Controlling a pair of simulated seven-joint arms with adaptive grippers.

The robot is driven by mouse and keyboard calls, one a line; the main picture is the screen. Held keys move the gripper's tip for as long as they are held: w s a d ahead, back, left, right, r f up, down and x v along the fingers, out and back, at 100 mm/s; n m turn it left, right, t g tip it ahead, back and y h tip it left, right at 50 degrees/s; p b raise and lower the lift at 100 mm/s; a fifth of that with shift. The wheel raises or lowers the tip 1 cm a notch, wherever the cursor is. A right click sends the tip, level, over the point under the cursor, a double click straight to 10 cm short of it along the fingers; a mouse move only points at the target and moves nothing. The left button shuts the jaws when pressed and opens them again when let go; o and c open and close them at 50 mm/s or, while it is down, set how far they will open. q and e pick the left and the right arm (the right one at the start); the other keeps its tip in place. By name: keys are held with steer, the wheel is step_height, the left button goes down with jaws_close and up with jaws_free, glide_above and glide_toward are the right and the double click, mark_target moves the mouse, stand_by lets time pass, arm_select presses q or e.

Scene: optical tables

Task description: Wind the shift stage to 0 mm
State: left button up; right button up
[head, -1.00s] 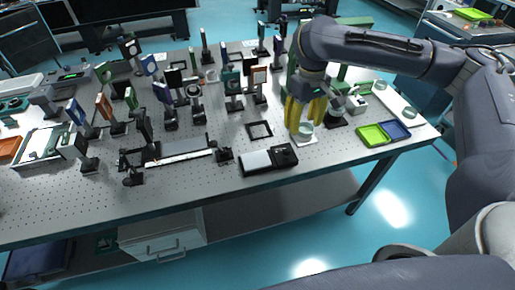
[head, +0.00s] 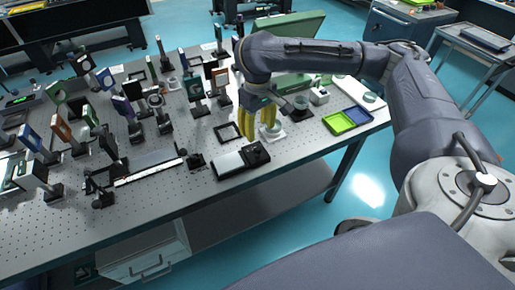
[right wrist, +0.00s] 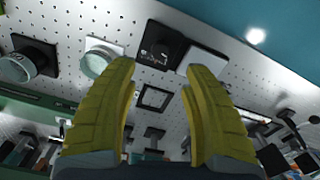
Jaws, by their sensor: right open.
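A long dark stage (head: 150,170) with a pale scale strip lies near the table's front edge in the head view. A small black knob-like block (head: 195,161) stands at its right end. I take this for the shift stage; its reading is too small to tell. My right gripper (head: 257,124) has yellow fingers pointing down, to the right of the stage, behind a flat black-and-grey device (head: 240,160). In the right wrist view the fingers of my right gripper (right wrist: 160,70) are wide apart and empty. My left gripper is not in view.
A glass dish on a white base (head: 272,131) stands close to the right fingers. A square black frame (head: 227,132) lies behind the device. Green (head: 338,123) and blue (head: 358,115) trays sit at the right edge. Several upright optic mounts crowd the left and back.

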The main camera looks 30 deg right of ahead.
mark_target(258, 147)
steer(key=shift+f, duration=4.9)
jaws_close()
